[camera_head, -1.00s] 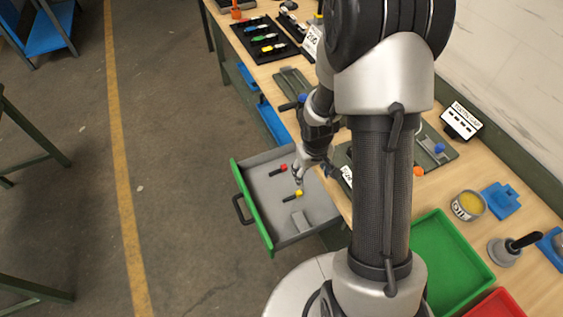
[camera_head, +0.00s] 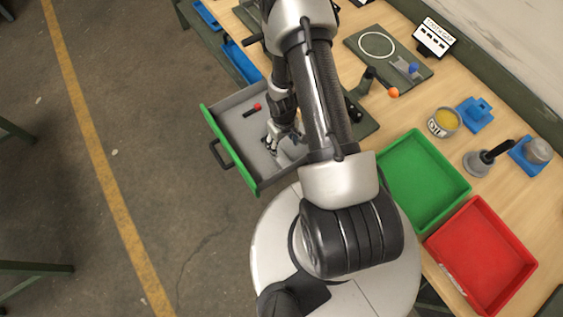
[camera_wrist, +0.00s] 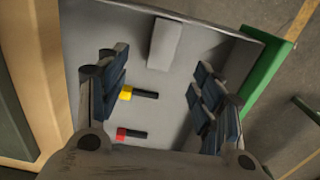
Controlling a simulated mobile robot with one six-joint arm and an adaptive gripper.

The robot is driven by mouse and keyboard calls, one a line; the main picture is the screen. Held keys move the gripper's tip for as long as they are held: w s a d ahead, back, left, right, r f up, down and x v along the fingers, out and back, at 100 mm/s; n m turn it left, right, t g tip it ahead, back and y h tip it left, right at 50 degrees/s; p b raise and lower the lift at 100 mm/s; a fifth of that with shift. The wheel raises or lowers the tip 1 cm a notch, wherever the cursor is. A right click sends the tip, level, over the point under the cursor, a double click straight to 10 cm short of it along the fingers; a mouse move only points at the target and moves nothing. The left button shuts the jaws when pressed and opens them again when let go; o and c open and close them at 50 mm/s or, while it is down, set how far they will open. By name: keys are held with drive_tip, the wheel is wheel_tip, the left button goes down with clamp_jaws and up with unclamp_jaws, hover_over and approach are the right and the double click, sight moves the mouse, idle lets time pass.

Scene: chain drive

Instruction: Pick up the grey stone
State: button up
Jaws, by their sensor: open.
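The grey stone looks to be a plain grey block (camera_wrist: 164,45) lying in the open drawer (camera_head: 231,152). In the wrist view it lies near the drawer's far wall, at the top of the picture. My gripper (camera_wrist: 158,88) is open and points down into the drawer. The stone lies beyond its fingertips, roughly between their lines, with nothing held. In the head view my gripper (camera_head: 272,138) is over the drawer, and my gripper and arm hide much of the area around the stone.
A black tool with a yellow end (camera_wrist: 127,93) lies between the finger lines in the drawer. A red-ended one (camera_wrist: 122,133) lies nearer my wrist. The drawer's green front (camera_wrist: 268,72) borders one side. Green (camera_head: 462,192) and red (camera_head: 432,246) trays stand on the bench.

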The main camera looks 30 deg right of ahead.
drive_tip(key=b, duration=0.6)
hover_over(282, 158)
wheel_tip(282, 158, down, 7)
drive_tip(key=shift+d+r, duration=0.1)
drive_tip(key=shift+d, duration=0.05)
drive_tip(key=f+b, duration=0.5)
drive_tip(key=shift+a+f, duration=0.2)
drive_tip(key=shift+r, duration=0.1)
clamp_jaws()
drive_tip(key=shift+r, duration=0.15)
wheel_tip(282, 158, up, 20)
drive_tip(key=p, duration=1.9)
drive_tip(key=shift+p, duration=0.35)
